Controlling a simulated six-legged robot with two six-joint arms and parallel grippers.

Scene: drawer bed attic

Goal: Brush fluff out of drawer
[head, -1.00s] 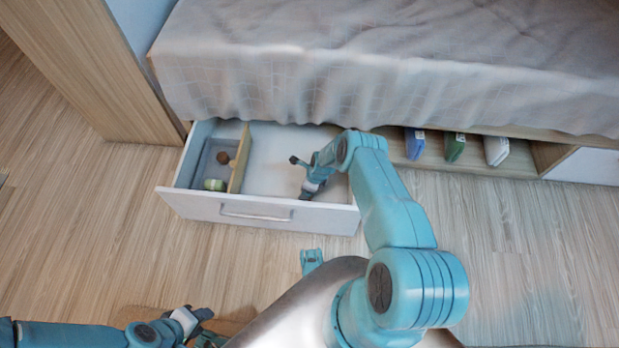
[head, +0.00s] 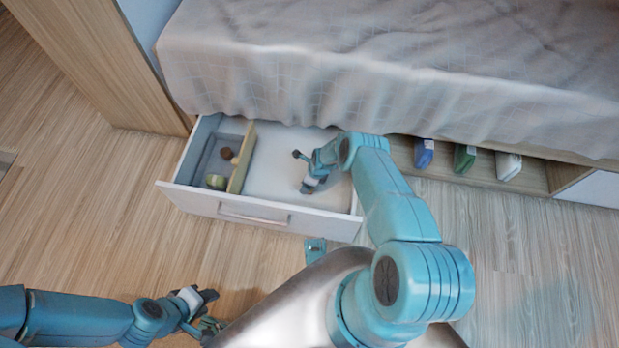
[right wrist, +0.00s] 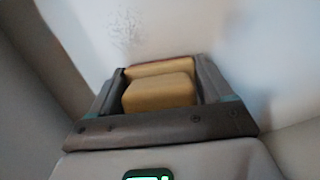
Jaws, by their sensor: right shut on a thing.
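The drawer (head: 285,217) stands pulled out below the bed, with a divider (head: 240,160) setting off a grey compartment at its left. My right gripper (right wrist: 160,82) is down in the wider, white part of the drawer, shut on a tan block-shaped thing (right wrist: 160,93), seemingly the brush. Its bristle end is hidden. A patch of faint grey specks, likely fluff (right wrist: 123,30), lies on the pale surface beyond it in the right wrist view. My left gripper (head: 207,311) is low in front of the drawer, its fingers apart and empty as far as I see.
A blanketed bed (head: 400,70) overhangs the drawer. Blue (head: 424,152), green (head: 464,158) and white (head: 508,166) book-like things stand in the shelf at right. Floor at left is clear.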

